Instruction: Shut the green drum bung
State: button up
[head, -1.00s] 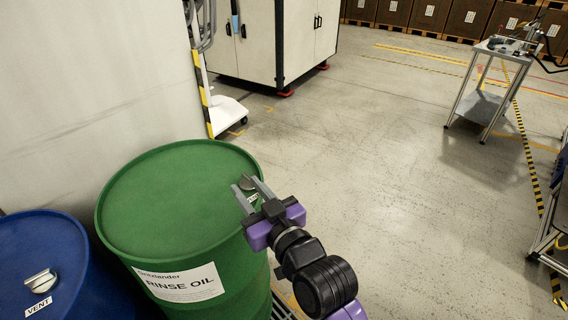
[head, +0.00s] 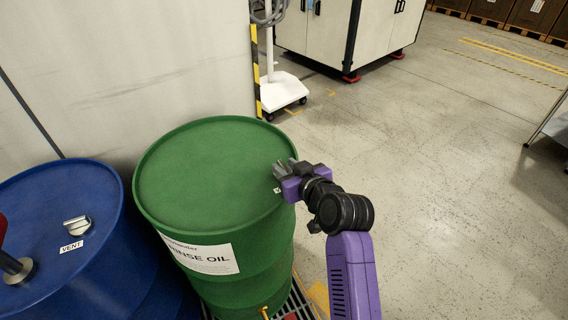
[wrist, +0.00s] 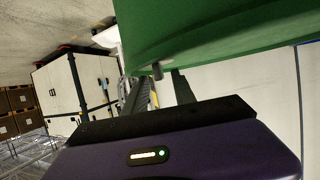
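The green drum (head: 200,180) stands upright with a "RINSE OIL" label on its side. My gripper (head: 282,167) is at the right part of its lid, over the bung, and the fingers largely hide the bung in the head view. In the wrist view the green drum (wrist: 215,28) fills the top, and a small grey bung handle (wrist: 157,71) shows between my two fingers. My gripper (wrist: 158,92) is open there, with gaps visible on both sides of the handle. Whether the bung is turned open or shut cannot be told.
A blue drum (head: 75,240) with a "VENT" label and a metal cap (head: 77,224) stands close on the left. A wall is behind both drums. A white cabinet (head: 345,35) and a wheeled stand (head: 283,90) are at the back.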

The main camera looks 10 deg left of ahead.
jog(key=shift+x, duration=1.1)
grip_shut()
